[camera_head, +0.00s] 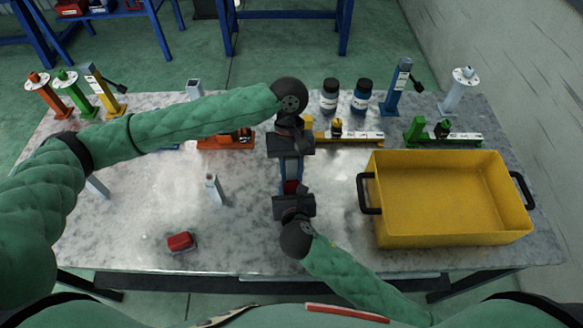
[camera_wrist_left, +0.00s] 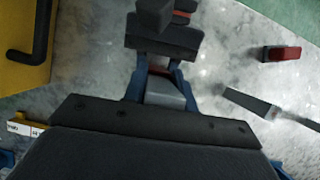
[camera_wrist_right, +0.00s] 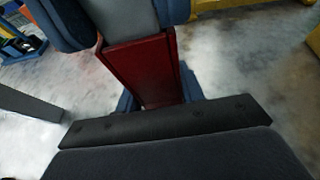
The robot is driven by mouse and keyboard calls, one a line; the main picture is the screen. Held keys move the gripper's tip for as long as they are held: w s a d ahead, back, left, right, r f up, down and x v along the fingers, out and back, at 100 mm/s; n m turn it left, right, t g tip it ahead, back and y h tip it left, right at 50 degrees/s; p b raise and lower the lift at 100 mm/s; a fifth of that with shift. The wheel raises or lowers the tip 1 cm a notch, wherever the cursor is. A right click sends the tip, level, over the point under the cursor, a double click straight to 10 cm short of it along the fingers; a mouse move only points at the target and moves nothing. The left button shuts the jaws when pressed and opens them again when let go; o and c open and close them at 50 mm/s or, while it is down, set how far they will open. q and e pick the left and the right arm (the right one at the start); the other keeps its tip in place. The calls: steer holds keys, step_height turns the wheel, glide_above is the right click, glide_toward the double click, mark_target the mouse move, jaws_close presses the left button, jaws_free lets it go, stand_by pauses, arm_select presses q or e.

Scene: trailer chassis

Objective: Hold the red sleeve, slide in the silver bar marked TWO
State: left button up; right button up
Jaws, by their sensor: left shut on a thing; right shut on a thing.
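My right gripper (camera_head: 292,190) is shut on the red sleeve (camera_wrist_right: 143,72), above the table. My left gripper (camera_head: 290,168) is shut on a silver bar (camera_wrist_left: 165,93), just beyond the sleeve in the head view. In the right wrist view the bar (camera_wrist_right: 125,15) lines up with the sleeve's upper end and meets its mouth; I cannot tell how deep it goes in. No marking on this bar is readable. The sleeve shows only partly in the left wrist view (camera_wrist_left: 183,15).
A yellow crate (camera_head: 372,222) with black handles stands at right. Other silver bars stand on the table, one left of my grippers (camera_head: 214,190). A red block (camera_head: 180,241) lies front left. Coloured stands and two dark bottles (camera_head: 330,96) line the back.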

arm_select(q)
steer(key=o, duration=1)
steer(key=shift+o, duration=0.2)
steer(key=shift+r, duration=0.5)
steer(key=v, duration=1.2)
steer(key=shift+r, duration=0.1)
arm_select(e)
steer(key=o, duration=1.2)
steer(key=shift+o, duration=0.2)
